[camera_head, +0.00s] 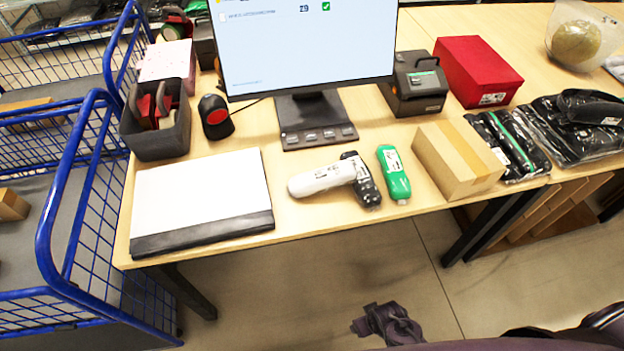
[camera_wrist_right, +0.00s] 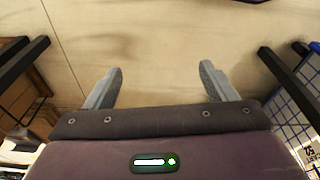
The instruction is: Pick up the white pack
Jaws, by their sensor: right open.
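A flat white pack-like item (camera_head: 200,190) with a black front edge lies on the left part of the table in the head view. It is the only large white flat thing there, and I cannot tell for sure that it is a pack. My right gripper (camera_wrist_right: 162,70) is open and empty in the right wrist view, with bare floor between and beyond its fingers. The white item does not show in that view. A dark purple part at the bottom of the head view seems to be my arm. My left gripper is not in view.
The table (camera_head: 300,225) also bears a grey bin (camera_head: 157,140), a monitor (camera_head: 305,45), a white-and-black scanner (camera_head: 325,178), a green device (camera_head: 394,173), a cardboard box (camera_head: 455,160), a red box (camera_head: 478,70) and bagged black garments (camera_head: 580,125). A blue cart (camera_head: 65,200) stands left.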

